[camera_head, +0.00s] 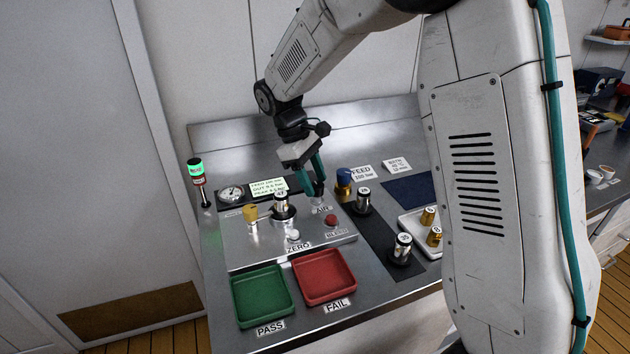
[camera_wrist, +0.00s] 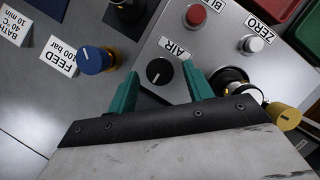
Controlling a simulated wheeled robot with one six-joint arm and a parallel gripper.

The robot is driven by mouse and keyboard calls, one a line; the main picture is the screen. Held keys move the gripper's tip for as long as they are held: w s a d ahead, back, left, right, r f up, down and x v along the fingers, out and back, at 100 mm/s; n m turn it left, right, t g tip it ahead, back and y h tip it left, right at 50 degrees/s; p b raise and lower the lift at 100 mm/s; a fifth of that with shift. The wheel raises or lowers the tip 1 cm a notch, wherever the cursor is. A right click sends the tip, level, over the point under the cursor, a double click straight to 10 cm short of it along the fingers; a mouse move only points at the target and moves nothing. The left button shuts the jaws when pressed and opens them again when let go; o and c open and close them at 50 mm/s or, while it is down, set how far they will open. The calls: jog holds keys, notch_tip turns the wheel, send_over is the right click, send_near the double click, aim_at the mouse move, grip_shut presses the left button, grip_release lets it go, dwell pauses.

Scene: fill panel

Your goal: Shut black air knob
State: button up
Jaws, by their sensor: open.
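The black air knob (camera_wrist: 159,71) is round with a pale pointer line and sits on the grey panel next to the AIR label (camera_wrist: 176,48). In the wrist view it appears in the gap between the teal fingertips of my gripper (camera_wrist: 160,74). The fingers are apart and hold nothing; I cannot tell how far above the knob they are.
A blue FEED knob (camera_wrist: 92,60) is left of my gripper in the wrist view. A red button (camera_wrist: 196,16), a white ZERO knob (camera_wrist: 252,44) and a brass-coloured knob (camera_wrist: 284,116) are nearby. Green (camera_head: 236,295) and red (camera_head: 350,283) trays lie in front of the panel.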

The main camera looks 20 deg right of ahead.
jog(key=v, duration=0.7)
dwell(0.3)
jog(key=s+d+r+m+t+y, duration=0.1)
jog(key=s+d+m, duration=0.1)
jog(key=s, duration=0.9)
jog(key=s+d+r+m+t+y, duration=0.1)
jog(key=s+m, duration=0.3)
jog(key=s, duration=0.6)
jog(key=s+d+r+m+t+y, duration=0.1)
jog(key=s+d+r+m+t, duration=0.1)
jog(key=s, duration=0.9)
jog(key=shift+s+d+r+m+t, duration=0.3)
jog(key=shift+s+d+r+m, duration=0.05)
jog(key=shift+m, duration=0.05)
jog(key=shift+c, duration=0.3)
